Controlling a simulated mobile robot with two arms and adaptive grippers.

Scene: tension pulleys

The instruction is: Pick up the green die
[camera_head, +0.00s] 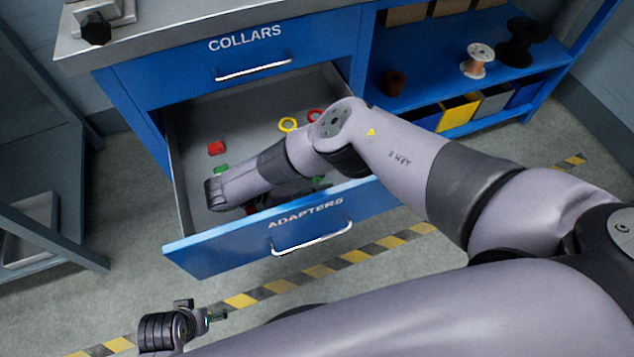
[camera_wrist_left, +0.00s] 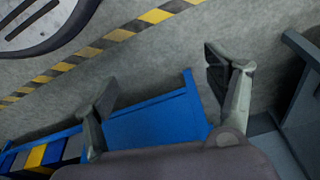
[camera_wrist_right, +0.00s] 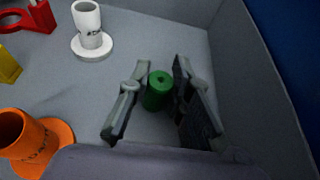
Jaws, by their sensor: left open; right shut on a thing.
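The green die (camera_wrist_right: 156,98), a short green cylinder with a small hole in its top, is upright between the two fingers of my right gripper (camera_wrist_right: 160,68) in the right wrist view. The right gripper is shut on it. I cannot tell whether its base touches the drawer floor. In the head view my right arm reaches into the open ADAPTERS drawer (camera_head: 232,252) and hides much of the inside. My left gripper (camera_wrist_left: 165,85) is open and empty, outside the drawer over the floor.
Near the right gripper stand a white flanged piece (camera_wrist_right: 92,44), an orange flanged piece (camera_wrist_right: 38,142) and a yellow piece (camera_wrist_right: 8,66). The drawer wall (camera_wrist_right: 240,70) is close on the right.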

